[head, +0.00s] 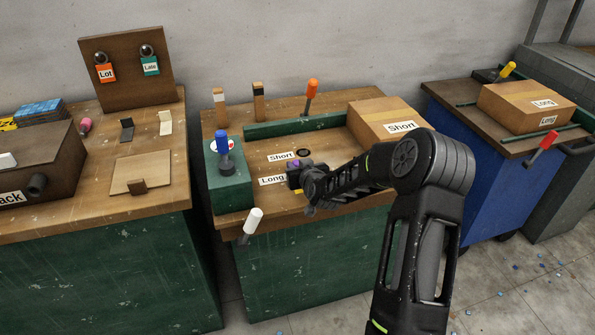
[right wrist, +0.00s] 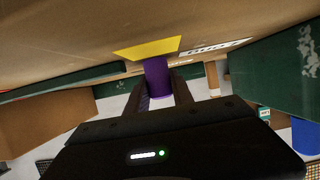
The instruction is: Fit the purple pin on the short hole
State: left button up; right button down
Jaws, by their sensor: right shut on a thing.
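The purple pin (right wrist: 158,78) is between the fingers of my right gripper (right wrist: 157,95) in the right wrist view. In the head view a bit of its purple top (head: 292,165) shows above the right gripper (head: 297,177), beside the "Long" label (head: 271,181). A yellow patch (right wrist: 148,48) is at the pin's far end; I cannot tell whether they touch. The short hole (head: 303,153) is a dark round opening right of the "Short" label (head: 281,157), just behind the gripper. The long hole is not visible, perhaps behind the gripper. My left gripper is out of view.
A cardboard box (head: 385,120) marked "Short" stands right of the holes. A green block (head: 230,175) with a blue-topped pin (head: 223,150) stands left. A green rail (head: 295,126) runs behind.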

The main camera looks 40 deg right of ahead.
jog(key=shift+r, duration=0.15)
notch_tip(320, 180, up, 10)
jog(key=shift+f, duration=0.1)
dwell(0.6)
dwell(0.4)
